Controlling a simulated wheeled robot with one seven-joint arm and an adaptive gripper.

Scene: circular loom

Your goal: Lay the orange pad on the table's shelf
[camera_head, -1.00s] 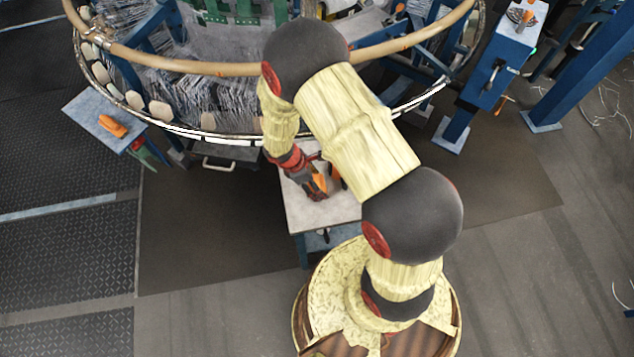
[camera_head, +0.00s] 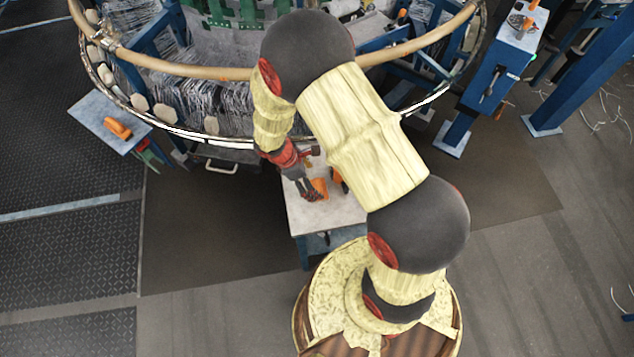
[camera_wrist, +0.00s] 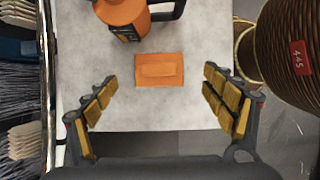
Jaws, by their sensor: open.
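The orange pad (camera_wrist: 160,69) is a small flat rectangle with a raised middle. It appears to lie flat on the pale grey top of the small table (camera_wrist: 105,50), and it shows in the head view as an orange patch (camera_head: 320,187) beside my fingers. My gripper (camera_wrist: 160,105) is open and empty, its fingertips spread wide to either side of the pad's near end in the wrist view. In the head view my gripper (camera_head: 309,192) is over the table top (camera_head: 335,216). A lower level (camera_head: 318,243) shows partly under the table's front edge.
An orange tool with a black handle (camera_wrist: 124,14) stands close behind the pad in the wrist view. The circular loom's rim (camera_head: 225,142) runs past the table's far side. Another small table (camera_head: 95,112) at left holds an orange item (camera_head: 118,128).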

